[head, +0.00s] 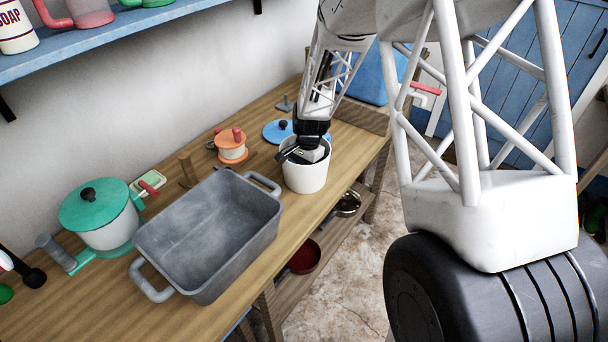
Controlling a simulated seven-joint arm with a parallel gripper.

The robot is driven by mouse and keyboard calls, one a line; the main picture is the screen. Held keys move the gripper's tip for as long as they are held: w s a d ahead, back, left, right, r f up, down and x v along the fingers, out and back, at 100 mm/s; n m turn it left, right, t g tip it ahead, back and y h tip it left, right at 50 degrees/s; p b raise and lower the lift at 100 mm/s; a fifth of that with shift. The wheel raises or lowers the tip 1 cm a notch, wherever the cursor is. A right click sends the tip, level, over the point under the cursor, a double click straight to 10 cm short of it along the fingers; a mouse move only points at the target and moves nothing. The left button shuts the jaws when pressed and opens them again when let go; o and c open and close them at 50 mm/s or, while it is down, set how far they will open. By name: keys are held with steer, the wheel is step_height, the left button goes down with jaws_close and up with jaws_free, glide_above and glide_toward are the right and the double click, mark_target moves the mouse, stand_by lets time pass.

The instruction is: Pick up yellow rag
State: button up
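I do not see a yellow rag anywhere in the head view. My gripper (303,154) points down into the mouth of a white pot (305,178) on the wooden counter. Its fingers are small and partly sunk below the pot's rim, so I cannot tell whether they are open or shut, or whether they hold anything. The inside of the pot is mostly hidden by the gripper.
A grey trough (155,258) with two handles stands left of the pot. A green-lidded pot (108,222), an orange pot (232,146) and a blue lid (277,131) stand near the wall. A red bowl (304,258) is on the lower shelf.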

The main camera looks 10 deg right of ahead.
steer(key=shift+c, duration=0.3)
steer(key=c, duration=0.7)
steer(key=shift+r, duration=0.1)
step_height(320, 180, up, 18)
steer(key=shift+f, duration=0.1)
stand_by(0.4)
stand_by(0.4)
